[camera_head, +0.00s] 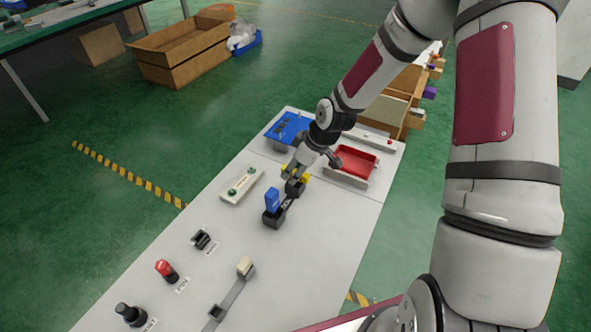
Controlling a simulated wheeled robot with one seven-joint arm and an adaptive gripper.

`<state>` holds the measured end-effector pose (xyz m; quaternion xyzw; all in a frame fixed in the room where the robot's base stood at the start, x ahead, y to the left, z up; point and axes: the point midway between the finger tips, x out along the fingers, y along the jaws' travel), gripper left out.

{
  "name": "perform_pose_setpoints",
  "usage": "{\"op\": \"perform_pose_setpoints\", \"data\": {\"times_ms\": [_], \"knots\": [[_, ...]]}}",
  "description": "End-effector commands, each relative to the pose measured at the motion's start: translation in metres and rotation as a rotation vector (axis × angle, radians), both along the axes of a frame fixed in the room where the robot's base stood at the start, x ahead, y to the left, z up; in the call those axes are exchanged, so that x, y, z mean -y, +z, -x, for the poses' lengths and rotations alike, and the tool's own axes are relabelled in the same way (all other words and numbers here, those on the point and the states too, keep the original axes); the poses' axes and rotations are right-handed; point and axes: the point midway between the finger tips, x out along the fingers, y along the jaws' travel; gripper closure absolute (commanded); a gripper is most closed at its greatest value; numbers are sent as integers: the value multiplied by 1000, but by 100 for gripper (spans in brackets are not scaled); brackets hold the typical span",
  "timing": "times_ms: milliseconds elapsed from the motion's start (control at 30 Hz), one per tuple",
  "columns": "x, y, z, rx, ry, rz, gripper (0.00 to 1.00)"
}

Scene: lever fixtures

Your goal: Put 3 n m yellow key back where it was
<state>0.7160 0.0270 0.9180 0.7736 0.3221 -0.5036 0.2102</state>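Small yellow parts (305,178), which look like the yellow key, show at the lower end of my gripper (297,172), just above a black fixture (291,188) on the white tabletop. A second bit of yellow shows at the gripper's left side. The gripper points down and hides much of the key. Whether its fingers are closed on the key or only around it is unclear. A blue upright block (272,201) stands on a black base just in front and to the left. Any key label is too small to read.
A blue panel (287,129) and a red tray (357,163) lie behind the gripper. A white plate with green buttons (241,185) is to the left. A black switch (202,239), red button (166,270), black knob (130,314) and beige-handled lever (244,266) stand nearer.

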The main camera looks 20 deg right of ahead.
Motion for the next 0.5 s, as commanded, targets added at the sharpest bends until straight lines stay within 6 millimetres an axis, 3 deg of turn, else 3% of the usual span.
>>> {"op": "perform_pose_setpoints", "data": {"times_ms": [500], "knots": [[29,88,28,3,-3,1,62]]}}
